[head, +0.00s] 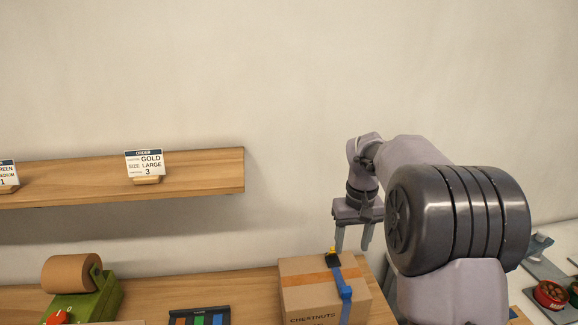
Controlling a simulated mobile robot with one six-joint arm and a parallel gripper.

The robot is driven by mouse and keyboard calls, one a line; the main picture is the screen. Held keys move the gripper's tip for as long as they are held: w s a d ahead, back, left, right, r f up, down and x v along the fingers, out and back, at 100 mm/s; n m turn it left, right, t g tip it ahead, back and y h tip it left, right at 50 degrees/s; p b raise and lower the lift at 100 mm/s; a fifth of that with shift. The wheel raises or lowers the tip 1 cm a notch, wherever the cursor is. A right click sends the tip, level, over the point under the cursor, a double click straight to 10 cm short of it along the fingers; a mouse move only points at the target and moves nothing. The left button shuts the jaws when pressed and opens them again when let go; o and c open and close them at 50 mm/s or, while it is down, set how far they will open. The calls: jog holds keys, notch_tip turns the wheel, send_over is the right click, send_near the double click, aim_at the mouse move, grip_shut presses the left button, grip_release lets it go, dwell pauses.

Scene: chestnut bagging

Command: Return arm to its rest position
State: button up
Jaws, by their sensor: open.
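My gripper (353,234) is in the head view, right of the middle, pointing down with its two fingers apart. It is open and shows nothing between its fingers. It hangs over the back right part of a cardboard box (304,298) marked CHESTNUTS. My arm (408,152) is raised and bent, reaching from the lower right up and over to the gripper. The gripper looks apart from the box, but the exact gap cannot be told.
A blue and black tool (342,283) with a yellow tip lies on the box. A green tape dispenser (88,298) and a tray of coloured strips (200,316) sit left on the wooden bench (247,284). A wall shelf (205,172) carries order cards (144,163). A red round item (550,294) lies far right.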

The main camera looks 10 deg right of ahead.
jog(key=s+a+r+m+t+y+b, duration=0.15)
jog(key=s+a+b, duration=0.35)
jog(key=s, duration=0.5)
jog(key=s+a+r+m+t+b, duration=0.1)
jog(key=s+a+r+t+b, duration=0.15)
jog(key=s+a, duration=0.5)
jog(key=s+a+f+m+t+b, duration=0.1)
jog(key=s+f+b, duration=0.1)
jog(key=s+f, duration=0.4)
jog(key=s, duration=0.5)
jog(key=shift+a+f+t, duration=0.25)
jog(key=shift+a+t, duration=0.05)
jog(key=shift+a, duration=0.1)
jog(key=shift+s+m+y, duration=0.1)
jog(key=shift+m+y, duration=0.15)
